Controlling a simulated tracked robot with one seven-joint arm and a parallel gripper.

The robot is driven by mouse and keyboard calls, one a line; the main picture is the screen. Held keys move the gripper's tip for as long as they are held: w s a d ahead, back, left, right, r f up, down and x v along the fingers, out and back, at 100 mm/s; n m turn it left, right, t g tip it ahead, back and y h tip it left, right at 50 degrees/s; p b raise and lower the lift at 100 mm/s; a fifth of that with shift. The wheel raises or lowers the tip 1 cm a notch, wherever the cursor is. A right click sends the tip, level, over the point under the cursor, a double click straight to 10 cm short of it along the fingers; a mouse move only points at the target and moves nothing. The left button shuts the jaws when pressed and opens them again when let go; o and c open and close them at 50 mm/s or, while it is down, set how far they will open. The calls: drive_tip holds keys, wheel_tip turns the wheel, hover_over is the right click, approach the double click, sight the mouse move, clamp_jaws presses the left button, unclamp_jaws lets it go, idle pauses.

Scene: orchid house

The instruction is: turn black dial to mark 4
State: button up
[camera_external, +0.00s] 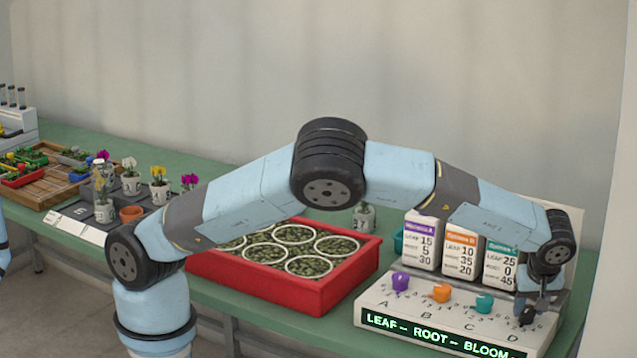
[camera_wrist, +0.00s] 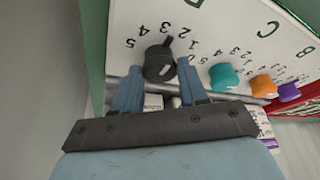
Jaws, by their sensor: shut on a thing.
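The black dial (camera_wrist: 157,64) sits on the white panel, ringed by marks 0 to 5, under the letter D. Its small raised pointer appears to face near mark 3, slightly toward 2. My gripper (camera_wrist: 158,72) has one blue finger on each side of the dial and is shut on it. In the external view, my gripper (camera_external: 532,298) reaches down at the right end of the white panel (camera_external: 400,312), over the black dial (camera_external: 526,317), which is mostly hidden there.
Teal (camera_external: 484,303), orange (camera_external: 440,293) and purple (camera_external: 400,281) dials stand in a row left of the black one. A red tray (camera_external: 318,292) of plants lies to the left.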

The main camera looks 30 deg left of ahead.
drive_tip(key=n+g, duration=0.1)
drive_tip(key=n, duration=0.1)
drive_tip(key=n+y, duration=0.1)
drive_tip(key=n, duration=0.2)
drive_tip(key=shift+w+d+n+g, duration=0.2)
drive_tip(key=shift+n+g, duration=0.1)
drive_tip(key=shift+g, duration=0.1)
drive_tip(key=shift+w+n+g+y, duration=0.1)
drive_tip(key=shift+n+g+y, duration=0.25)
drive_tip(key=shift+n, duration=0.75)
drive_tip(key=shift+w+n+g+y, duration=0.15)
drive_tip(key=shift+n+g, duration=0.3)
drive_tip(key=shift+n, duration=0.65)
drive_tip(key=shift+s, duration=0.1)
drive_tip(key=o, duration=1)
drive_tip(key=shift+o, duration=0.2)
